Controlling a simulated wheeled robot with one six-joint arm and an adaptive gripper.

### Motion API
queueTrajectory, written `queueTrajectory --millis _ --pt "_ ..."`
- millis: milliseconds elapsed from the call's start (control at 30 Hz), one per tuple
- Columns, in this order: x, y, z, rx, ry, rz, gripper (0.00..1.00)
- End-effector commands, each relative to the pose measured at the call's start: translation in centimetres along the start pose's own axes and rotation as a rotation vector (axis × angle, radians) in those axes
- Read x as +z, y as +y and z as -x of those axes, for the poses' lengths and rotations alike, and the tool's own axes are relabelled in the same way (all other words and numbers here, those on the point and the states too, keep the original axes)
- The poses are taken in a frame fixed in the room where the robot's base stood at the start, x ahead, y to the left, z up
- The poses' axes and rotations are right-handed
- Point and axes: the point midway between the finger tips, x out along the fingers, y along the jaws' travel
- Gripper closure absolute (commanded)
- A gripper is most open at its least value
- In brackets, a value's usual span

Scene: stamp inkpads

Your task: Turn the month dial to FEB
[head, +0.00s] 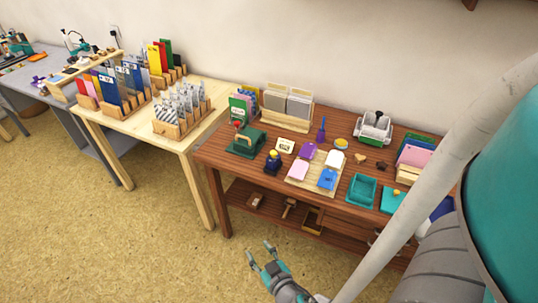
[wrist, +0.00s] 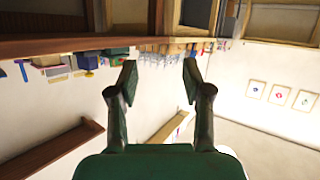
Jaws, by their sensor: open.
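I cannot make out a month dial or the word FEB in either view. On the brown wooden table (head: 222,157) stand a green device (head: 246,141) with a wood and red part on it and a small dark blue stamp-like thing (head: 273,162) with a yellow top. A small cream card (head: 286,145) with marks too small to read stands near them. My gripper (head: 259,252) is open and empty, low in front of the table and apart from everything on it. In the wrist view my gripper (wrist: 159,80) shows two spread fingers with nothing between them.
Colored inkpads, a teal tray (head: 361,190), a white-and-dark machine (head: 374,128) and card racks (head: 288,105) crowd the table. A lower shelf holds small items. A pale table (head: 109,132) with more racks stands left. The floor (head: 130,235) in front is clear.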

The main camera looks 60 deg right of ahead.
Motion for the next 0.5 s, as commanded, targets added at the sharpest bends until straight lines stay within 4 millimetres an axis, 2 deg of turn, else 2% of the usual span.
queueTrajectory --millis 33,200,400,500 --pt "-0.9 1.0 -2.1 0.056 0.016 -0.014 0.51" --pt "-3.7 5.0 -7.5 0.251 0.069 -0.067 0.51" --pt "-8.4 10.5 -12.2 0.479 0.174 -0.139 0.51" --pt "-10.6 12.8 -13.5 0.567 0.227 -0.168 0.51"
